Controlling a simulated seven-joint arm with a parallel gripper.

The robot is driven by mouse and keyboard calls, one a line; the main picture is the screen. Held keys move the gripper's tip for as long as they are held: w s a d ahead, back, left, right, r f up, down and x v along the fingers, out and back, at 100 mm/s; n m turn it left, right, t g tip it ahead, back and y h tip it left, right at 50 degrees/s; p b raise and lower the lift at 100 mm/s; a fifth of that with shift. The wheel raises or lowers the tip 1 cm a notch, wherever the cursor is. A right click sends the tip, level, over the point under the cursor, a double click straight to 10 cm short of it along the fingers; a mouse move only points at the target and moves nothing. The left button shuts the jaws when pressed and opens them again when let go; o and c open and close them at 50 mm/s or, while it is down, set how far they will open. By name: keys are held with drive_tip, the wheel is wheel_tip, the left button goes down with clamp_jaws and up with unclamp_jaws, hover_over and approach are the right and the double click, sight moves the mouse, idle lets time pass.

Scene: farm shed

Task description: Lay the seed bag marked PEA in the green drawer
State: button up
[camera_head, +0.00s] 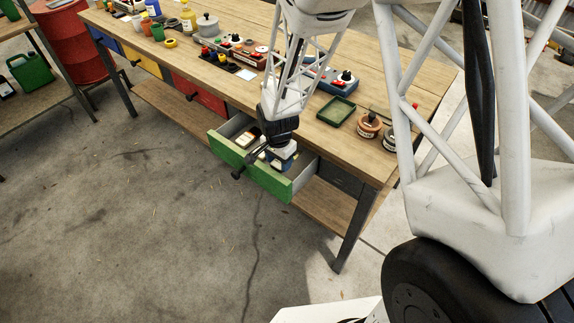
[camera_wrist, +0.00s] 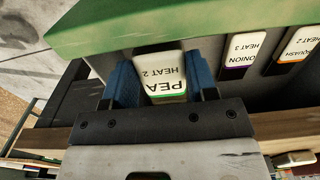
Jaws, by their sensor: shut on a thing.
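The seed bag marked PEA, HEAT 2 (camera_wrist: 164,88) is white with a green band. In the wrist view it is between the blue finger pads of my gripper, which is shut on it. The green drawer (camera_head: 234,163) is pulled out from the bench in the head view. My gripper (camera_head: 282,160) is over the right part of the drawer, pointing down, its fingers low behind the green front. I cannot tell whether the bag touches the drawer floor. In the head view the bag is mostly hidden by my gripper.
Bags marked ONION (camera_wrist: 238,52) and SQUASH (camera_wrist: 294,48) lie in the drawer beside the PEA bag. The wooden bench top (camera_head: 290,100) above holds a green tray (camera_head: 337,111), jars (camera_head: 369,125) and small devices. Red, yellow and blue drawers sit shut to the left.

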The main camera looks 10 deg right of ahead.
hover_over(287, 173)
drive_tip(key=s+a, duration=0.3)
drive_tip(key=shift+w+d+f, duration=0.1)
drive_tip(key=shift+f, duration=1.25)
drive_tip(key=shift+w+f, duration=0.1)
drive_tip(key=shift+f, duration=1.25)
drive_tip(key=shift+w+d, duration=1.35)
drive_tip(key=shift+d, duration=0.05)
drive_tip(key=shift+f, duration=0.6)
drive_tip(key=shift+f, duration=0.15)
drive_tip(key=o, duration=0.7)
